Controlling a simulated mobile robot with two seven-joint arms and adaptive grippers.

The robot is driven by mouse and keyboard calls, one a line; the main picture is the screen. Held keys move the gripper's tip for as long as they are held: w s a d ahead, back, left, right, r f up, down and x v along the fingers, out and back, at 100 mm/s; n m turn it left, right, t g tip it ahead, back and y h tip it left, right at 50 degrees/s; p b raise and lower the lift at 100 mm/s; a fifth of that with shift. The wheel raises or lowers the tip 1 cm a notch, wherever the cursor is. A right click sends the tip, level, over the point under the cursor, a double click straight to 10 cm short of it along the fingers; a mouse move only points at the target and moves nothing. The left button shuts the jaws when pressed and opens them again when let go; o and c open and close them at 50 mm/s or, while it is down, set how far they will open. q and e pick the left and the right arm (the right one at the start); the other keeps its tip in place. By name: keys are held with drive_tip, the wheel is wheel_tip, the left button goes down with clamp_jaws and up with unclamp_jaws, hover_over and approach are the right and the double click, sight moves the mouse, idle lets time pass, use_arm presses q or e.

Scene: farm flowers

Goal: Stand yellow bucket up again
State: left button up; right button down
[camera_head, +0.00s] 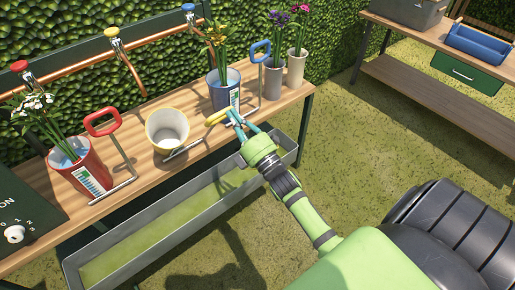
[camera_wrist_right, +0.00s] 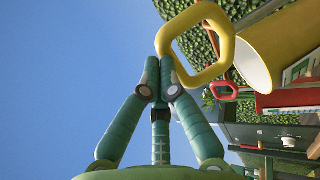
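A yellow loop handle (camera_head: 217,117) on a thin metal bar is just right of the bucket. My right gripper (camera_head: 234,117) is at this loop. In the right wrist view, its fingers come together at the yellow loop (camera_wrist_right: 228,48) and appear shut on it. My left gripper is not in view.
A red bucket (camera_head: 84,171) and a blue bucket (camera_head: 224,90) hold flowers. Red (camera_head: 102,122) and blue (camera_head: 260,50) loop handles stand beside them. Two grey pots with flowers are at the bench's far end. A grey trough (camera_head: 180,225) lies along the bench front.

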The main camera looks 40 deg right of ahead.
drive_tip(key=w+r+g+p, duration=0.1)
drive_tip(key=w+r+p, duration=0.1)
drive_tip(key=p, duration=0.1)
drive_tip(key=w+r+g+p, duration=0.1)
drive_tip(key=w+r+p, duration=0.1)
drive_tip(key=p, duration=0.1)
drive_tip(key=w+r+g+p, duration=0.1)
drive_tip(key=w+r+p, duration=0.1)
drive_tip(key=w+p, duration=0.1)
drive_tip(key=shift+a+p, duration=0.25)
drive_tip(key=shift+p, duration=0.05)
drive_tip(key=w+g+p, duration=0.4)
drive_tip(key=w+p, duration=0.2)
drive_tip(key=w, duration=0.2)
drive_tip(key=shift+w+a+r+h+p, duration=0.3)
drive_tip(key=shift+w+a+r+p, duration=0.05)
drive_tip(key=shift+r+p, duration=0.1)
drive_tip(key=shift+r, duration=0.15)
